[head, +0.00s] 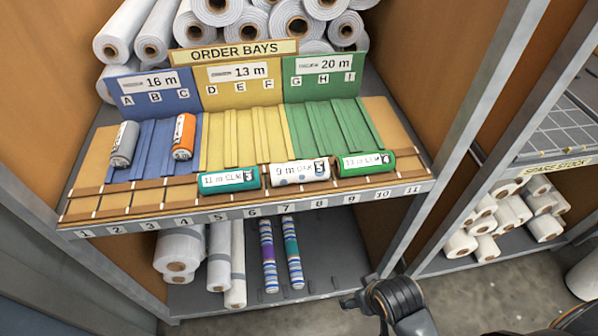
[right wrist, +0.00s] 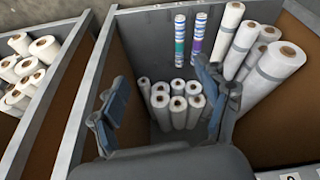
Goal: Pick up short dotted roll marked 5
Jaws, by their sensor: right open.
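The short dotted roll (head: 299,173), white with pale blue-grey spots and a "9 m" label, lies on the front ledge of the order-bay shelf, above slots 7 and 8. Its small end number is hard to read. It lies between a teal roll (head: 230,181) and a green roll (head: 366,164). My right gripper, in the right wrist view (right wrist: 163,98), is open and empty, facing the lower shelf with its white rolls. In the head view my right arm is at the bottom, below and to the right of the dotted roll. My left gripper is not in view.
Large white rolls (head: 238,14) are stacked behind. The grey shelf post (head: 440,165) stands right of the ledge. Striped rolls (head: 268,254) stand below. The yellow and green bays are empty.

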